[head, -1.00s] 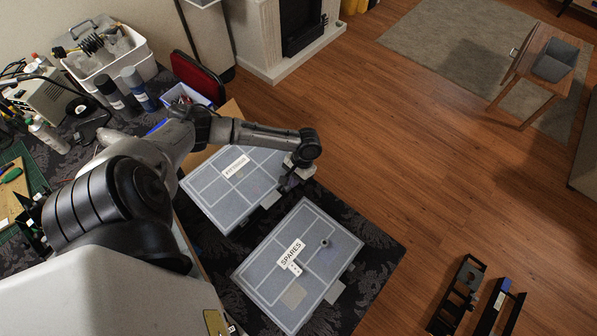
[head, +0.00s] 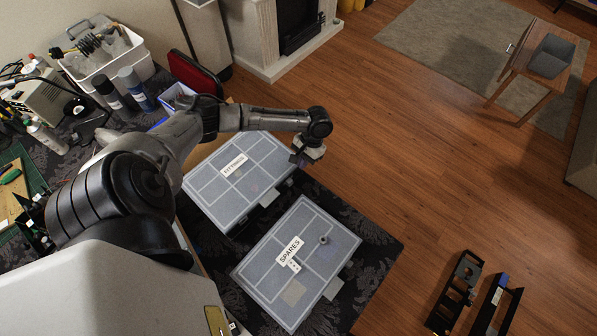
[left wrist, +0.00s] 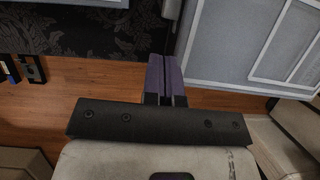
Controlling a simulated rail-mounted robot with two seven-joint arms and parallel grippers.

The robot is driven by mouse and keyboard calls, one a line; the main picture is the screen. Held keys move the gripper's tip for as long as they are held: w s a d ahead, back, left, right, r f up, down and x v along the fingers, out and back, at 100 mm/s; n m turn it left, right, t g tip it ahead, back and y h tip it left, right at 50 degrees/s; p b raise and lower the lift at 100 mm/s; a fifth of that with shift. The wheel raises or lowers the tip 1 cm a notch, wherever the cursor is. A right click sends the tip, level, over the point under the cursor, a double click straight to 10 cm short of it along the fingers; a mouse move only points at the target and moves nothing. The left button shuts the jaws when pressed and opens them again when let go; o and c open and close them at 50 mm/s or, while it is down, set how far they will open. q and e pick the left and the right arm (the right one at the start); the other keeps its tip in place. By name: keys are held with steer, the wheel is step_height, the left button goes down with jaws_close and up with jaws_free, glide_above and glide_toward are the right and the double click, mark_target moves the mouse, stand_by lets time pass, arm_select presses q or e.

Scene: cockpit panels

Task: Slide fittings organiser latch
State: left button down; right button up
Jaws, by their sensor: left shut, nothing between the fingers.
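The fittings organiser (head: 215,188), a grey case with a clear divided lid and a white label, lies on the dark patterned cloth. A light latch tab (head: 269,198) shows on its right-hand long edge. My left gripper (head: 298,159) is just beyond the organiser's upper right corner, shut and empty, apart from the latch tab. In the left wrist view its purple fingers (left wrist: 166,75) are together. The organiser's edge (left wrist: 215,78) is at the upper right there, with a grey tab (left wrist: 172,9) above the fingertips. My right gripper is not in view.
The spares organiser (head: 318,270) lies beside it, with a small dark round part on its lid. Bottles (head: 137,88) and a white caddy (head: 143,62) stand at the back left. Open wooden floor (head: 400,150) lies right of the table edge.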

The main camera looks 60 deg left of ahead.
arm_select(q)
steer(key=shift+v, duration=2.75)
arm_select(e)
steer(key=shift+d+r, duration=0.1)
